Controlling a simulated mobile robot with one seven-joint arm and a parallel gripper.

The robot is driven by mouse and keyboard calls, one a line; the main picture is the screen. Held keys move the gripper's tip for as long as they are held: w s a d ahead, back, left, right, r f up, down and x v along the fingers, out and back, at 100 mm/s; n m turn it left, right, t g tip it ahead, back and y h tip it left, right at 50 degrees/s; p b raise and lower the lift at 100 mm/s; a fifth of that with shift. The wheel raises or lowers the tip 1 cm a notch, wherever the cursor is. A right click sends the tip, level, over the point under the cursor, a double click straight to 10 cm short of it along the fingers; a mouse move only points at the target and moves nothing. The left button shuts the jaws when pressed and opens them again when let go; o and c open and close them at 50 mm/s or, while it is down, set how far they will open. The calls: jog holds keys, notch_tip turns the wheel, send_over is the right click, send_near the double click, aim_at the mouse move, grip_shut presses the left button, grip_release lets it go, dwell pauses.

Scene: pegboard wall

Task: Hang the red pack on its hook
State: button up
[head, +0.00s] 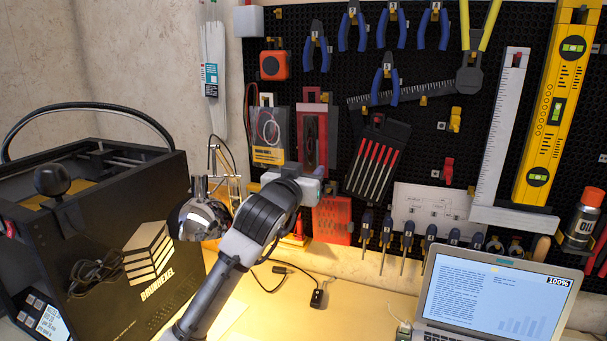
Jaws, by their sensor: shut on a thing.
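The red pack (322,171) is a flat upright package with a red border and a dark middle, in front of the black pegboard left of centre. My gripper (318,173) is at its lower edge, shut on it, and the pack stands up above the gripper. The fingertips are mostly hidden behind the gripper's pale body and wrist. The pack's top has a header with an opening (313,96). I cannot tell whether a hook passes through it.
A clear-fronted pack (268,137) hangs close on the left and a black pouch of red-tipped tools (377,160) on the right. A red case (333,220) is below. A black box (110,230) and a laptop (495,290) stand on the bench.

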jog(key=shift+p+x, duration=0.65)
jog(key=shift+x, duration=2.85)
jog(key=shift+w+f, duration=0.15)
jog(key=shift+f, duration=0.6)
jog(key=o, duration=1.2)
